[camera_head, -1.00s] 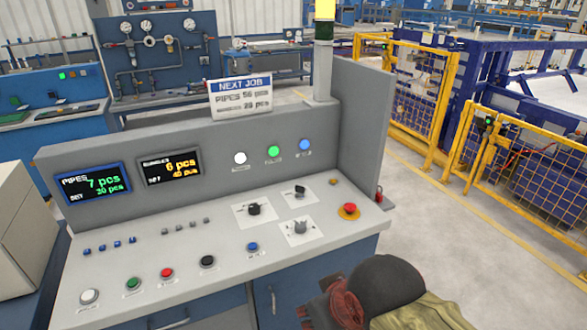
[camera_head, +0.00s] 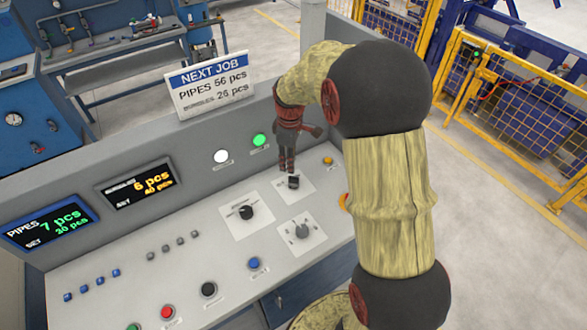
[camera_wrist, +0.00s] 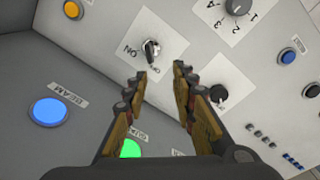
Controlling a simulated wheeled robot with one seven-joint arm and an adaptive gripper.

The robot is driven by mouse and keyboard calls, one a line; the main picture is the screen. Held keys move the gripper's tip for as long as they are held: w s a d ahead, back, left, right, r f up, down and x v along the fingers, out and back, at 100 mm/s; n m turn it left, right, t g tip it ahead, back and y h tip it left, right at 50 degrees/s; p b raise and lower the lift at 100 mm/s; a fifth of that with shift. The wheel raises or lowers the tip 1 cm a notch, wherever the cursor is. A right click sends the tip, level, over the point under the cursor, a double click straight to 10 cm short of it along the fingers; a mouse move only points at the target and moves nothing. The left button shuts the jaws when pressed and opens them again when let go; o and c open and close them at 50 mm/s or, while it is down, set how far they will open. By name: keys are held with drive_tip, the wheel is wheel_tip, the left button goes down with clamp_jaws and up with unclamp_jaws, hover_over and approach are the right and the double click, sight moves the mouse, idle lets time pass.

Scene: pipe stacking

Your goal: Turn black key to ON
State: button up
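The black key (camera_head: 293,182) sits on a white plate at the back right of the console's sloped panel. The key's lower part is hard to make out in the head view.
A black knob (camera_head: 246,212) and a grey numbered knob (camera_head: 302,231) sit close by. An orange button (camera_head: 328,160) is right of the key. The upright back panel, with a lit green lamp (camera_head: 260,140), rises close behind my gripper. A sign (camera_head: 210,84) stands on top.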

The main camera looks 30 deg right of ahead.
sight(294, 177)
drive_tip(key=shift+n+g, duration=0.3)
drive_tip(key=shift+n, duration=0.3)
drive_tip(key=f, duration=0.1)
drive_tip(key=w+d+f, duration=0.1)
drive_tip(key=d+f+p, duration=0.1)
drive_tip(key=shift+w+d+f, duration=0.2)
drive_tip(key=shift+w+f, duration=0.1)
drive_tip(key=shift+f, duration=0.05)
wheel_tip(294, 177, down, 8)
drive_tip(key=shift+r+b, duration=0.1)
drive_tip(key=shift+b, duration=0.35)
drive_tip(key=c, duration=0.3)
drive_tip(key=c, duration=0.4)
clamp_jaws()
